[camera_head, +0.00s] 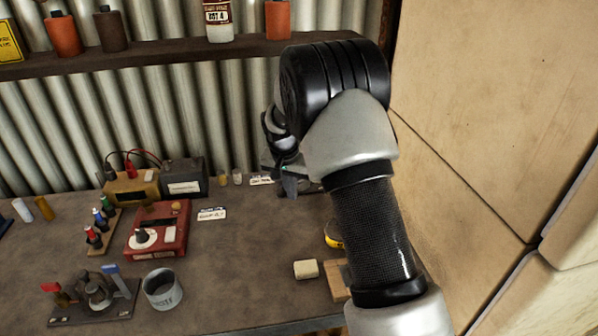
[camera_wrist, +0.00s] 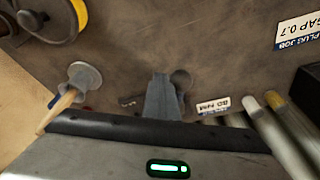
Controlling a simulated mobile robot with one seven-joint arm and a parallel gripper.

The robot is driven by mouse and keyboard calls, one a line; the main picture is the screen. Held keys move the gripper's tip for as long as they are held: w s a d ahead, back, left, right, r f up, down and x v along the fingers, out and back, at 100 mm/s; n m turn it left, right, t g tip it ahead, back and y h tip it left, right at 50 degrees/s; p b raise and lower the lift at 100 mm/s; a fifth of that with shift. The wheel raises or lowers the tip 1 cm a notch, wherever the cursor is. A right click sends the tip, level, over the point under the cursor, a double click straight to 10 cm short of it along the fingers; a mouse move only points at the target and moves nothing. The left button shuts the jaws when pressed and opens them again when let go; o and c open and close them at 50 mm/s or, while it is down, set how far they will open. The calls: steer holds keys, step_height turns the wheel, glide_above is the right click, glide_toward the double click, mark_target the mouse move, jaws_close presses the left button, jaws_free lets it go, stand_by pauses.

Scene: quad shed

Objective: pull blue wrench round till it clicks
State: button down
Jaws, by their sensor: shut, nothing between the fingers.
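The blue wrench (camera_head: 116,278) stands up at a slant on a dark fixture plate (camera_head: 95,314) at the front left of the bench in the head view. Grey round parts and a red-handled piece (camera_head: 55,292) share that plate. My gripper (camera_head: 289,186) is far to the right and behind it, near the back of the bench, partly hidden by my arm. In the wrist view the gripper's fingers (camera_wrist: 161,97) are together and empty over the bench top. The wrench does not show in the wrist view.
A grey cup (camera_head: 163,289) stands just right of the fixture. A red box with a dial (camera_head: 158,232) sits behind it. A cream block (camera_head: 306,269) and a yellow-black round item (camera_head: 333,236) lie farther right. The bench middle is clear; cardboard-coloured panels (camera_head: 470,110) close the right side.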

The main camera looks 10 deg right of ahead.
steer(key=shift+s+d, duration=0.5)
steer(key=shift+d, duration=0.35)
steer(key=w+d+p+v, duration=0.1)
steer(key=p+v, duration=0.3)
steer(key=v, duration=0.4)
steer(key=shift+w+r+p, duration=0.35)
steer(key=shift+r, duration=0.25)
